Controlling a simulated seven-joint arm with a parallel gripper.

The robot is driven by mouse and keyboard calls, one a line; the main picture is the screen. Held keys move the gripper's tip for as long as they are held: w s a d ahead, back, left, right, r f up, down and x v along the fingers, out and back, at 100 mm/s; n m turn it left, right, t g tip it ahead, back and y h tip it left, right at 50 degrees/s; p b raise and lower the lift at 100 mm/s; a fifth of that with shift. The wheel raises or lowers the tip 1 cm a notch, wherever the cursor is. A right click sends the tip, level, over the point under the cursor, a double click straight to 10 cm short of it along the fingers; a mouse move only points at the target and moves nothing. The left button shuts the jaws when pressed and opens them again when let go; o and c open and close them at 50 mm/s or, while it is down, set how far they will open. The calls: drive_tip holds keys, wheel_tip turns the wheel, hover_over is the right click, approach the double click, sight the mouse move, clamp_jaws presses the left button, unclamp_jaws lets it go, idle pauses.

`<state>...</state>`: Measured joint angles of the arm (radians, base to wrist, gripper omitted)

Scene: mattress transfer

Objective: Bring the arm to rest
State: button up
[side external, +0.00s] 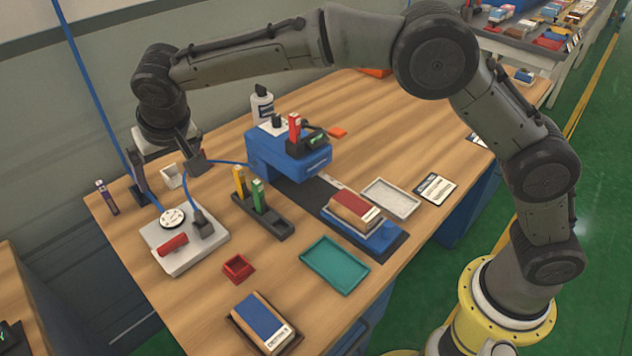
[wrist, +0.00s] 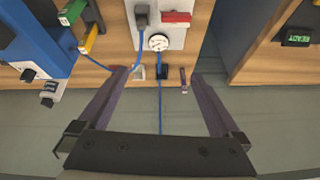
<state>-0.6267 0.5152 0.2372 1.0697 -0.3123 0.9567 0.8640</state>
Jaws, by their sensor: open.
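My gripper (side external: 168,178) is open and empty, raised over the far left part of the bench. It also shows in the wrist view (wrist: 159,74), its two dark fingers spread wide with nothing between them. A brown block with a red top (side external: 355,208) lies on a blue plate (side external: 384,239) on the dark strip. A similar block with a blue top (side external: 258,315) sits in a dark tray at the front left. Both blocks are well apart from my gripper.
Below and near the gripper stands a light grey box (side external: 188,256) with a gauge and red handle; it also shows in the wrist view (wrist: 178,38). A blue machine (side external: 277,152), pen holder (side external: 272,222), teal tray (side external: 333,265) and red dish (side external: 238,269) crowd the bench. A blue cable (side external: 100,90) hangs nearby.

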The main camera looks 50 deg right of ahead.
drive_tip(key=s+d+r+m+t, duration=0.1)
drive_tip(key=s+d+r+m, duration=0.15)
drive_tip(key=d+r, duration=1.05)
drive_tip(key=s+d+r, duration=0.4)
drive_tip(key=s+d, duration=0.5)
drive_tip(key=d, duration=0.2)
drive_tip(key=s+d+f+t, duration=0.15)
drive_tip(key=s+d, duration=0.25)
drive_tip(key=s, duration=0.4)
drive_tip(key=s+d+f+g, duration=0.15)
drive_tip(key=s+d, duration=0.25)
drive_tip(key=s, duration=0.4)
drive_tip(key=s+f+n, duration=0.3)
drive_tip(key=s+f, duration=0.5)
drive_tip(key=f, duration=0.2)
drive_tip(key=shift+s+a+n+g, duration=0.3)
drive_tip(key=shift+a+n, duration=0.05)
drive_tip(key=shift+a, duration=0.1)
